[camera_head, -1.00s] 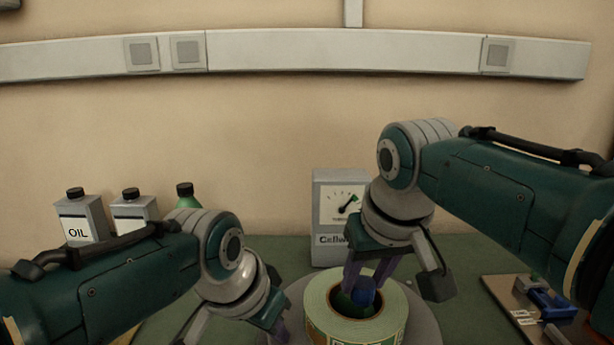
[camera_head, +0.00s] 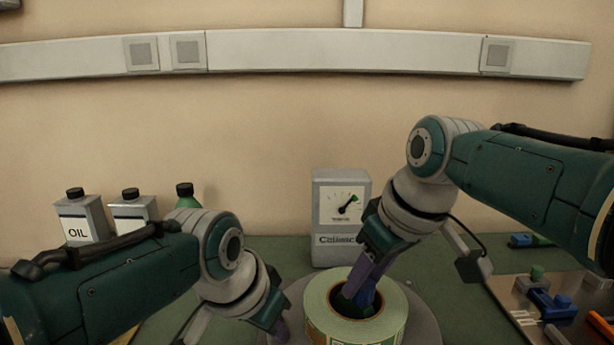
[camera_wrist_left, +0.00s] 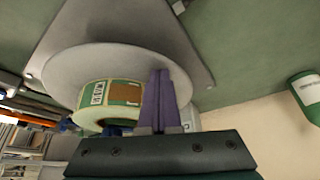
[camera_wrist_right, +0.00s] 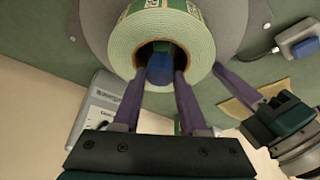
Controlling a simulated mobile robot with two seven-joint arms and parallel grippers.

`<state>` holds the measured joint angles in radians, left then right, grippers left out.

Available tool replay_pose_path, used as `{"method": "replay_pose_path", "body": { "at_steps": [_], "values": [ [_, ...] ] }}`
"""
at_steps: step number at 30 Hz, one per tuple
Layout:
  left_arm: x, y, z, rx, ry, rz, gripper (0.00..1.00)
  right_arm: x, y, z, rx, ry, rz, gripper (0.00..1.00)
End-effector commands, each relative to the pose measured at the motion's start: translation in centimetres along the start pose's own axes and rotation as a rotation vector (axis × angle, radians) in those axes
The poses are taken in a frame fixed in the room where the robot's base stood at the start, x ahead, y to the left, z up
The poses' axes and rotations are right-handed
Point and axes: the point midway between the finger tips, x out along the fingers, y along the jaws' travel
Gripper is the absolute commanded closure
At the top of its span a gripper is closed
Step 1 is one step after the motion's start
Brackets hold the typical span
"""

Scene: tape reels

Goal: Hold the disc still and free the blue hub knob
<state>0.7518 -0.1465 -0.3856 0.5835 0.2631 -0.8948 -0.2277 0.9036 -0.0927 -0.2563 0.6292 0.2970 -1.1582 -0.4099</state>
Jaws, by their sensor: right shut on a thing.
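The grey disc (camera_head: 428,322) lies on the bench with a pale green tape roll (camera_head: 321,300) on it. The blue hub knob (camera_wrist_right: 160,68) sits in the roll's centre hole. My right gripper (camera_head: 362,295) reaches tilted into the hole, and in the right wrist view its purple fingers stand on either side of the knob, shut on it. My left gripper (camera_head: 284,336) is low at the disc's left edge. In the left wrist view its fingers (camera_wrist_left: 160,78) are together and overlap the disc's rim; I cannot tell whether they touch it.
Oil cans (camera_head: 82,218) and a green bottle (camera_head: 186,197) stand at the back left. A board with blue and orange parts (camera_head: 510,290) lies at the right. Green bench is clear between box and board.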

Motion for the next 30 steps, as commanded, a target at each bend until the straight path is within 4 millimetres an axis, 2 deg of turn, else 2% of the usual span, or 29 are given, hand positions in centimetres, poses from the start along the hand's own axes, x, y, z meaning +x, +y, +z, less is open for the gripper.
{"method": "replay_pose_path", "body": {
  "at_steps": [1,8,16,30],
  "values": [
    [0.35,0.14,0.75,-0.005,-0.016,0.004,1.00,0.05,-0.36,-0.15,-0.006,0.003,-0.010,1.00],
    [0.35,0.17,0.73,-0.005,-0.016,0.005,1.00,0.04,-0.43,-0.21,-0.013,0.004,-0.014,1.00],
    [0.35,0.21,0.71,-0.005,-0.015,0.006,1.00,0.01,-0.49,-0.24,-0.175,0.003,-0.083,1.00],
    [0.34,0.28,0.68,-0.005,-0.015,0.007,1.00,-0.03,-0.56,-0.27,-0.217,0.005,-0.102,1.00]
  ]
}}
